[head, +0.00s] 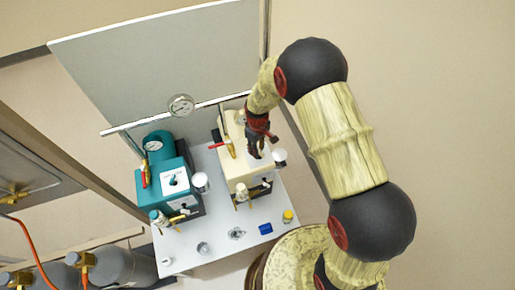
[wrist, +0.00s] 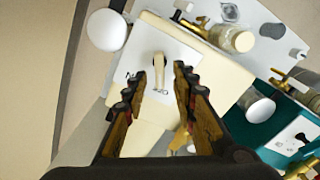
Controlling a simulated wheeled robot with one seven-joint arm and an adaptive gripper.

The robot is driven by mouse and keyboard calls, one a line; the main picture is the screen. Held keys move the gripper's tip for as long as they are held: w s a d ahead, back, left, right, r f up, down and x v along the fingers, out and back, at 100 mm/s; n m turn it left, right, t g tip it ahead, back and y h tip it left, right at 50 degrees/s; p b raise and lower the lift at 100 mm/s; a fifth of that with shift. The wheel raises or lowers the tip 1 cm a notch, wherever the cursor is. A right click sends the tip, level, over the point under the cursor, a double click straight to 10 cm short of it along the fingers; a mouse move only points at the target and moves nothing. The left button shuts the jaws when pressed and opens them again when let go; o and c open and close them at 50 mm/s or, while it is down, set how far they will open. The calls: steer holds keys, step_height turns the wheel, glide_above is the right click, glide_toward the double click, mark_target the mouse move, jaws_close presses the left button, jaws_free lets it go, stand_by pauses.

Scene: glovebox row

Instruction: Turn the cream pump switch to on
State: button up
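The cream pump (head: 236,172) stands on the grey table, right of the teal pump. My gripper (head: 256,155) points down over its top, hiding the switch in the head view. In the wrist view the cream pump's switch (wrist: 158,72) is a pale lever on a white plate (wrist: 182,58) with small dark marks around it. My gripper (wrist: 160,76) is open, with one finger on each side of the lever in the picture. Gaps show between lever and fingers; I cannot tell their exact height over the plate.
The teal pump (head: 153,184) has its own switch plate. A red-handled valve (head: 228,148) is left of my gripper. A white round-topped vessel (head: 279,157) stands close right of the cream pump. A blue item (head: 265,229) and yellow-capped jar (head: 288,216) are near the front.

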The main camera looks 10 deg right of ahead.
steer(key=shift+c, duration=1.1)
steer(key=c, duration=0.4)
jaws_close()
steer(key=m, duration=0.1)
steer(key=m+b, duration=0.1)
steer(key=shift+w+d+m, duration=0.15)
steer(key=shift+m, duration=0.25)
steer(key=shift+d+m+b, duration=0.1)
steer(key=shift+m+b, duration=0.55)
steer(key=shift+m, duration=0.75)
steer(key=o, duration=0.5)
jaws_free()
